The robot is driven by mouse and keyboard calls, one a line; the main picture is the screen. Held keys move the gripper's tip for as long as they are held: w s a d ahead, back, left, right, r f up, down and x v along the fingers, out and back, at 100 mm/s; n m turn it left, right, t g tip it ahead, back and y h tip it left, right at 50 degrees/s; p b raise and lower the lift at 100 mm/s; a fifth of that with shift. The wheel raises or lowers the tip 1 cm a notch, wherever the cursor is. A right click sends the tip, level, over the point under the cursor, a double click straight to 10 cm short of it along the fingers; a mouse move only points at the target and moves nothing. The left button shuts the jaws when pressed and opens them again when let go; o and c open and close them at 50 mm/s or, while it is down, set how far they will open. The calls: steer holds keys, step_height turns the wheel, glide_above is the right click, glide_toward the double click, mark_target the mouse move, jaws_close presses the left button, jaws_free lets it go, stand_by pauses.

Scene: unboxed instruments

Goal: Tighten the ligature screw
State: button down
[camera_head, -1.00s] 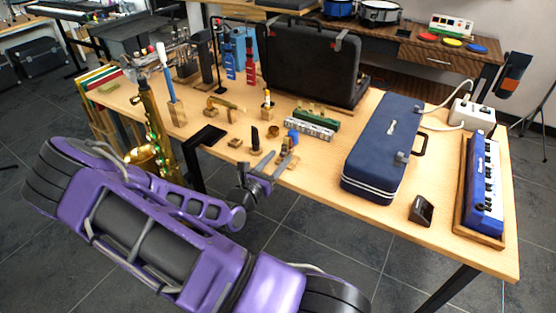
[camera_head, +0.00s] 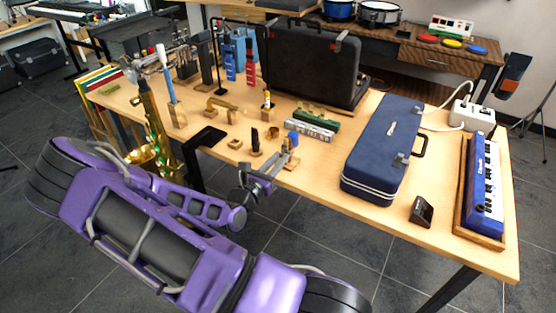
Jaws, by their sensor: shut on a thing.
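My gripper (camera_head: 284,160) reaches in from the lower left and is at the front edge of the wooden table (camera_head: 330,180). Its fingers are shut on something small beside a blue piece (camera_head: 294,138). The fingers cover most of what they hold, and the ligature screw is too small to make out. A dark upright mouthpiece-like piece (camera_head: 256,141) stands just left of the gripper, apart from it. Another upright piece with a pale tip (camera_head: 267,100) stands farther back on the table.
A navy case (camera_head: 382,150) lies right of the gripper, with a small black device (camera_head: 421,211) and a blue keyboard (camera_head: 483,190) beyond it. Harmonicas (camera_head: 310,126) lie behind the gripper. A saxophone (camera_head: 153,125) stands at the left table edge.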

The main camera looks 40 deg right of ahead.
steer(key=shift+m, duration=0.3)
steer(key=m+p, duration=0.1)
steer(key=m, duration=0.3)
steer(key=shift+m, duration=0.3)
steer(key=m+b, duration=0.1)
steer(key=m, duration=0.5)
steer(key=shift+f, duration=0.1)
steer(key=m+b, duration=0.1)
steer(key=m, duration=0.4)
steer(key=shift+s+m, duration=0.1)
steer(key=shift+m, duration=0.3)
steer(key=m, duration=0.6)
steer(key=shift+m, duration=0.3)
steer(key=c, duration=0.8)
jaws_free()
steer(key=shift+o, duration=0.2)
